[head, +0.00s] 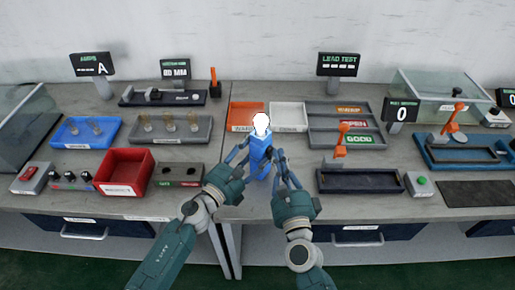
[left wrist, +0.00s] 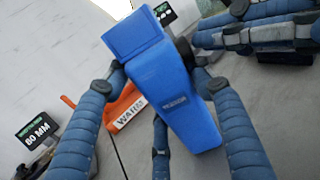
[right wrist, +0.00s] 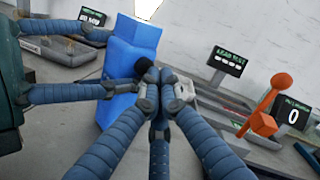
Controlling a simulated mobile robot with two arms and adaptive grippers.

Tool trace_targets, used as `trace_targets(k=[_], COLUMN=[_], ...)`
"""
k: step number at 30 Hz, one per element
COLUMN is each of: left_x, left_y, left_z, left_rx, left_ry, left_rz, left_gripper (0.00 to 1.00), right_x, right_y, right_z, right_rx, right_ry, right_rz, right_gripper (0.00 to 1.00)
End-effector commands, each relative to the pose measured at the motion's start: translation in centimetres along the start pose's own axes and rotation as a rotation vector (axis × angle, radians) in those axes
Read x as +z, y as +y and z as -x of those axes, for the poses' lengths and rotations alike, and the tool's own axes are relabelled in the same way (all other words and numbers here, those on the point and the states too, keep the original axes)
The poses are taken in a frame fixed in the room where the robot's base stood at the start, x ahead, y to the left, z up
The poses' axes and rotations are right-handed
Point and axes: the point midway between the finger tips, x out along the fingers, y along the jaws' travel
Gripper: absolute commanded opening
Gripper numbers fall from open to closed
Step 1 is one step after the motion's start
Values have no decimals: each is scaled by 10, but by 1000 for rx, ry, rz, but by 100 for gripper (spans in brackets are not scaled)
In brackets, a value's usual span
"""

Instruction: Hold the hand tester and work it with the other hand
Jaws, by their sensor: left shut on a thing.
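The hand tester (head: 258,152) is a blue upright body. A bright white bulb-shaped top shows above it in the head view. My left gripper (head: 245,158) is shut on the tester, its fingers on both sides of the blue body (left wrist: 172,95) in the left wrist view. The tester appears held above the bench. A round black knob (right wrist: 144,68) sticks out of its side in the right wrist view. My right gripper (right wrist: 166,92) has its fingertips drawn together right beside that knob. Whether they touch it, I cannot tell. They hold nothing visible.
Behind the tester are an orange tray (head: 247,112) and a white tray (head: 288,113). A red bin (head: 125,188) and blue tray (head: 72,143) stand left. Bare bench lies between the arms.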

Motion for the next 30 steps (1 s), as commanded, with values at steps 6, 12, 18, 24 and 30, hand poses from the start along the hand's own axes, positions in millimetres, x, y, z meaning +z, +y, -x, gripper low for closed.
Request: trace_targets(k=[6, 12, 18, 24, 30], left_x=[0, 0, 0, 0, 0], left_y=[0, 0, 0, 1, 1], left_z=[0, 0, 0, 0, 0], left_rx=[0, 1, 1, 1, 1], left_ry=[0, 0, 0, 0, 0], left_rz=[1, 0, 0, 0, 0], left_gripper=[17, 17, 17, 17, 17], right_x=[-5, -16, -26, -31, -31], right_y=[-4, -14, -24, -30, -30], right_z=[6, 21, 35, 42, 42], right_rx=[0, 1, 1, 0, 0], right_ry=[1, 2, 1, 1, 1], right_rz=[1, 2, 2, 0, -1], right_gripper=[0, 0, 0, 0, 0])
